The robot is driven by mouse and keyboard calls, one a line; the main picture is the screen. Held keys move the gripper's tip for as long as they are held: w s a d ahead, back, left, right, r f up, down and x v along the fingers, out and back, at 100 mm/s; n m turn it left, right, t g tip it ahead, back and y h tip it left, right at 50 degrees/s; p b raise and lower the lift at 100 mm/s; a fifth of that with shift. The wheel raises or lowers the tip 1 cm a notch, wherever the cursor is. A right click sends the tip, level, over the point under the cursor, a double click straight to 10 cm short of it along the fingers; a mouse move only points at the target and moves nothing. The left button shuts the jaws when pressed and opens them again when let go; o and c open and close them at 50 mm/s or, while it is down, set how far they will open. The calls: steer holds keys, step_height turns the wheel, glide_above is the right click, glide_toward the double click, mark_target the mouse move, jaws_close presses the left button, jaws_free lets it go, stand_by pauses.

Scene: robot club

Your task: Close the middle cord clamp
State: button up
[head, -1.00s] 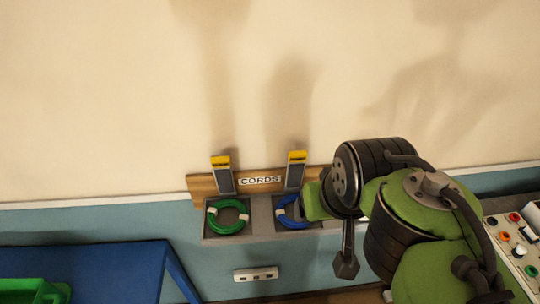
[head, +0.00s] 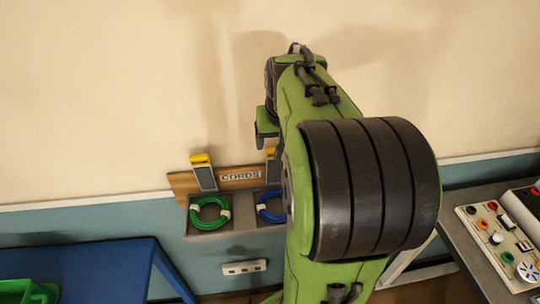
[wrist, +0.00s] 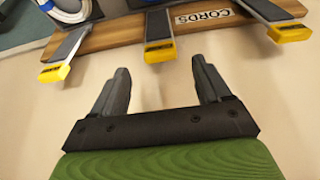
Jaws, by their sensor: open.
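The middle cord clamp, a grey lever with a yellow tip, stands raised over the blue cord (head: 270,207); its yellow tip (head: 271,153) shows beside my arm in the head view, the rest being partly hidden. In the wrist view the middle clamp (wrist: 159,49) is at top centre. My gripper (wrist: 160,75) is open and empty, its fingers below the clamp tip in that picture and apart from it. The fingers are hidden in the head view.
The left clamp (head: 203,172) stands raised over a green cord (head: 209,212). Another raised clamp (wrist: 64,57) shows at left in the wrist view. A socket strip (head: 244,267), blue table (head: 100,265) and control panel (head: 505,240) are nearby. The wall above is clear.

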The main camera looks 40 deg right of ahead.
mark_target(274, 166)
steer(key=x, duration=1)
steer(key=shift+d+f+b, duration=0.1)
steer(key=shift+f+b, duration=0.05)
steer(key=shift+b, duration=0.15)
steer(key=c, duration=1.4)
steer(key=shift+w, duration=0.1)
jaws_close()
